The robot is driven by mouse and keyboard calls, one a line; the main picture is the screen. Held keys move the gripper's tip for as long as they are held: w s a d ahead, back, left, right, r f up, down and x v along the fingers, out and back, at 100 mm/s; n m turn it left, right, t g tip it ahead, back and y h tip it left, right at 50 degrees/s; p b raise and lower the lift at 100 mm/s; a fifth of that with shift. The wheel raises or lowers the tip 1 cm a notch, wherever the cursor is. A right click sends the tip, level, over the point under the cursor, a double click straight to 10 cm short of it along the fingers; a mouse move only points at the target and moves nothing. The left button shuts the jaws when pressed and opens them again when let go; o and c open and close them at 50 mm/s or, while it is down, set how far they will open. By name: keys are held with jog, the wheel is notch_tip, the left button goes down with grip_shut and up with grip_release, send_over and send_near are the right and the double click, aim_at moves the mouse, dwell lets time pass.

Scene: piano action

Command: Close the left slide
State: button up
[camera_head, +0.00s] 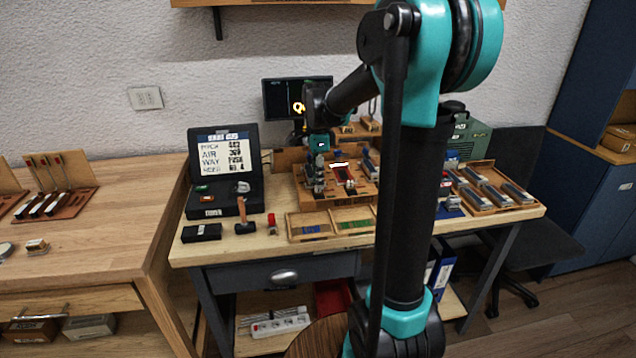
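A wooden piano-action fixture (366,190) stands at the back middle of the workbench, with small metal and red parts on it. My gripper (318,188) points down at the left part of this fixture. It is too small and dark to tell whether its fingers are apart or holding anything. I cannot make out the left slide; it may be behind my gripper or too small to see. My own arm covers part of the bench to the right of the fixture.
The workbench (222,249) also holds an open black case (196,206), a hammer (244,217), a small black box (201,232), a shallow divided tray (311,226) and a tray of blocks (515,193). A monitor (284,95) stands behind. Another wooden bench (90,234) is at left.

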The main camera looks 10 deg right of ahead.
jog(key=shift+f, duration=0.95)
grip_shut()
